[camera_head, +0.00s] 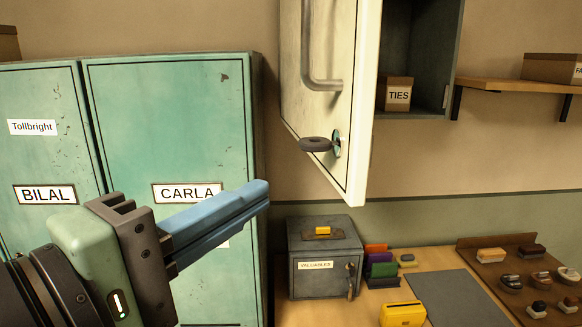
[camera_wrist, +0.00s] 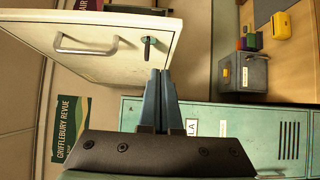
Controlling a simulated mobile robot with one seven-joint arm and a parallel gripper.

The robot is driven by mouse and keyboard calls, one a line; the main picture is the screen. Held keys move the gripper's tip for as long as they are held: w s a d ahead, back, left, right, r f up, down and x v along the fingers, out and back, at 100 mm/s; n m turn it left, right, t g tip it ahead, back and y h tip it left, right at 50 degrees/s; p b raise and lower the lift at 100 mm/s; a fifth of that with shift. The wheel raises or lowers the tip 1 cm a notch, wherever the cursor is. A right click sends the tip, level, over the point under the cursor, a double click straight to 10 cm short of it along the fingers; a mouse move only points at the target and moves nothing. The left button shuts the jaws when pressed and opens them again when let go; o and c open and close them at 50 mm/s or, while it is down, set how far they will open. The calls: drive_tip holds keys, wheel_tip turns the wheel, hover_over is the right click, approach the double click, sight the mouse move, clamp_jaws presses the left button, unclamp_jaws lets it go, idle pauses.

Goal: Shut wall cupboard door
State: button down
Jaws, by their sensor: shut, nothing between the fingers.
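The wall cupboard door (camera_head: 355,90) is pale cream and stands wide open, swung out toward me, at the top middle of the head view. The door also shows in the wrist view (camera_wrist: 100,68), upper left. The cupboard (camera_head: 425,45) is dark inside and holds a box labelled TIES (camera_head: 397,95). My gripper (camera_head: 262,191), with blue fingers, is shut and empty, left of and below the door. In the wrist view its fingertips (camera_wrist: 160,73) appear close to the door's edge; contact cannot be told.
Green lockers (camera_head: 170,120) stand at the left, behind my gripper. Below the door, a grey VALUABLES box (camera_head: 320,277) stands on a wooden worktop (camera_head: 450,260) with a yellow item (camera_head: 403,313) and a rack of brushes (camera_head: 480,240). A shelf (camera_head: 520,86) is at the right.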

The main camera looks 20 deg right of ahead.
sight(340, 167)
drive_tip(key=w+d+p, duration=0.1)
drive_tip(key=d, duration=0.1)
drive_tip(key=w+d, duration=0.1)
drive_tip(key=d, duration=0.1)
drive_tip(key=w+d+p, duration=0.1)
drive_tip(key=d, duration=0.2)
drive_tip(key=shift+r+p, duration=0.1)
drive_tip(key=shift+p, duration=0.2)
drive_tip(key=shift+s+d, duration=0.15)
drive_tip(key=shift+d, duration=0.45)
